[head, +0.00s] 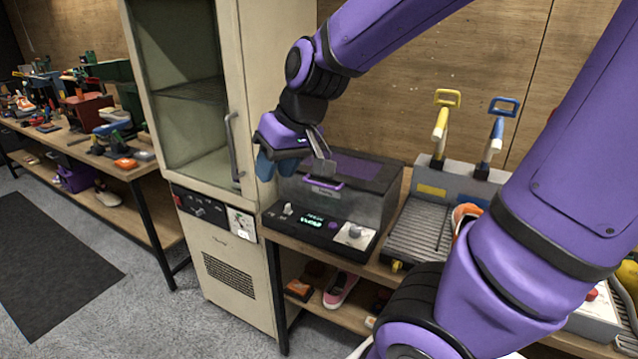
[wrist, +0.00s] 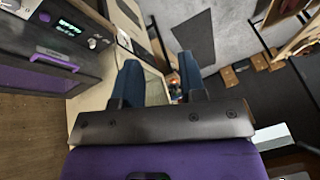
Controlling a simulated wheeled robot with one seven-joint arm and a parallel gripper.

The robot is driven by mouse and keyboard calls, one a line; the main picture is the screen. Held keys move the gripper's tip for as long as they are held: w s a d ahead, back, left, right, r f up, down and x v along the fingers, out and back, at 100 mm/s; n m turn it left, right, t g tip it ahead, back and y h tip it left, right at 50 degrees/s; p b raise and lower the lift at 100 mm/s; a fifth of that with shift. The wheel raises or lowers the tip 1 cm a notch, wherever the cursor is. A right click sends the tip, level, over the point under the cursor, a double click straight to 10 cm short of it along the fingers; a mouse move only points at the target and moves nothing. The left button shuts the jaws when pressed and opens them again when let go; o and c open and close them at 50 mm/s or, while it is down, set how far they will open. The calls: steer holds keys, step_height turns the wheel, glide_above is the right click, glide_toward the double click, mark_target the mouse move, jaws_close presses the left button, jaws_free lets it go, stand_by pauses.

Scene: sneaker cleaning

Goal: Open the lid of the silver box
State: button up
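The silver box (head: 370,208) sits on the bench in the head view, with a dark, purple-tinted lid (head: 362,168) that looks closed. A purple handle (head: 324,184) is at the lid's front edge, above a control panel (head: 318,225) with a green display. In the wrist view the box's front (wrist: 58,62) is at the upper left, beside the fingers. My gripper (head: 276,167) has blue fingers and is at the box's left front, near the beige cabinet. Its fingers (wrist: 160,75) stand apart with nothing held between them. Its metal plate partly covers the lid near the handle.
A tall beige cabinet (head: 243,100) with a metal handle stands close on the left of the box. A grey machine (head: 424,225) with yellow and blue levers stands on the right. A lower shelf holds a pink shoe (head: 341,290). Open floor (head: 150,300) lies at the front left.

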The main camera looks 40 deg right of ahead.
steer(key=w+d+f+h, duration=0.2)
steer(key=w+f, duration=0.2)
steer(key=f, duration=0.3)
steer(key=w+d+f+g+h, duration=0.1)
steer(key=w+d+f, duration=0.1)
steer(key=w+f, duration=0.35)
steer(key=w+d+f+h, duration=0.2)
steer(key=w+f, duration=0.1)
steer(key=f, duration=0.6)
steer(key=w+d+f+h, duration=0.2)
steer(key=d+f+h, duration=0.25)
steer(key=d, duration=0.25)
steer(key=w+d+r+n+t+h, duration=0.25)
steer(key=d+r+n+h, duration=0.2)
steer(key=h, duration=0.35)
steer(key=x, duration=1.1)
steer(key=shift+r+m, duration=0.25)
steer(key=shift+m, duration=0.2)
steer(key=shift+d, duration=0.15)
jaws_close()
steer(key=shift+f, duration=0.1)
